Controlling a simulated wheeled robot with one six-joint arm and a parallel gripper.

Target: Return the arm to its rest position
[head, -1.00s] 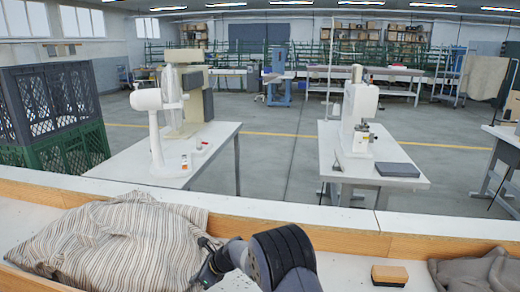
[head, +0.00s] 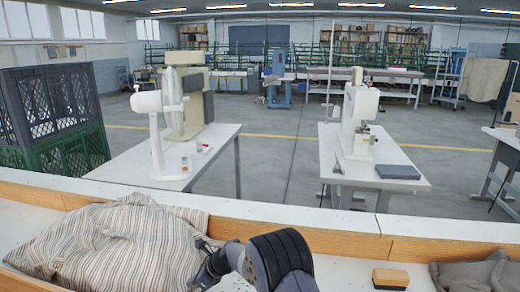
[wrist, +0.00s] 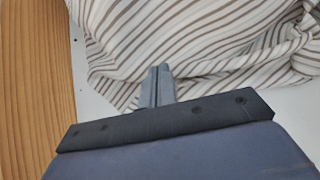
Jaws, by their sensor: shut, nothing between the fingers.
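My gripper (wrist: 157,86) shows in the wrist view with its two grey fingers together and nothing between them. It points toward the striped cloth (wrist: 205,40), and its tips overlap the cloth's near edge in the picture; I cannot tell whether they touch it. In the head view my arm reaches in from the bottom middle, bent low over the white bench (head: 335,270). The striped cloth (head: 115,240) lies crumpled on the bench to the left of the arm. The fingertips cannot be made out in the head view.
A wooden ledge (head: 440,250) runs along the bench's far side. A wood-and-black block (head: 391,278) and a grey cloth (head: 475,275) lie to the right. Beyond stand two white tables with machines (head: 358,120), and dark crates (head: 50,100) at left. Bench between arm and block is clear.

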